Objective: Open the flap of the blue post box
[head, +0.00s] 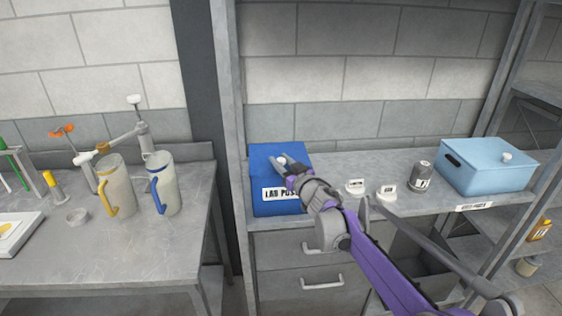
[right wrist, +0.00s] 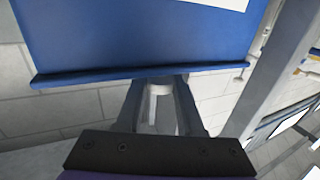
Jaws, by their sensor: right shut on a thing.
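The blue post box (head: 262,196) stands at the left end of the grey shelf top in the head view, with a white "LAB POST" label on its front. Its blue flap (head: 264,153) forms the top; it looks down, and I see no clear gap under it. A small white knob (head: 281,160) is at the flap. My right gripper (head: 279,164) reaches it from the front right and is shut on it. In the right wrist view the knob (right wrist: 158,90) sits between the two fingers, beyond the box's blue lip (right wrist: 140,74). My left gripper is not in view.
Small labelled white items (head: 355,186), a grey jar (head: 421,175) and a light blue lidded box (head: 486,170) stand to the right on the shelf top. Drawers (head: 295,253) are below. The left bench (head: 120,245) carries two jugs. A wall is behind.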

